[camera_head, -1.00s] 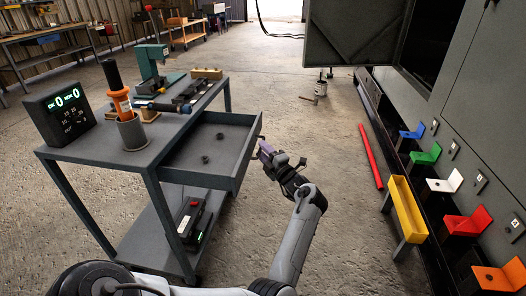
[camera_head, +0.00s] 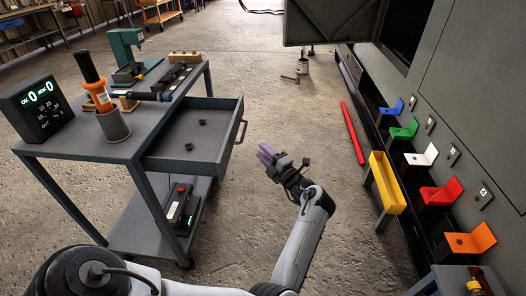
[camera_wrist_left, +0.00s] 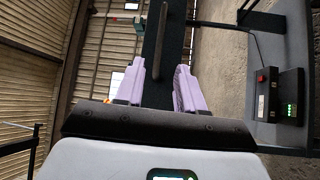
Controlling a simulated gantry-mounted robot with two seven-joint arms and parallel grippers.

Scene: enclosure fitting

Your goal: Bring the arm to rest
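My left gripper (camera_head: 267,155) is in the air just right of the cart's pulled-out drawer (camera_head: 197,140), with a small gap to the drawer handle (camera_head: 243,133). In the left wrist view its two pale purple fingers (camera_wrist_left: 160,90) are apart, with nothing held between them. The dark drawer front (camera_wrist_left: 163,45) and its handle show beyond the fingers. My left forearm reaches up from the bottom of the head view. My right gripper is not in view.
The grey cart (camera_head: 90,146) carries a display box (camera_head: 40,103) and a cup (camera_head: 113,125) holding an orange-handled tool. A yellow trough (camera_head: 386,182) and coloured brackets line the right wall. A red bar (camera_head: 352,132) lies on the floor. Open floor surrounds my gripper.

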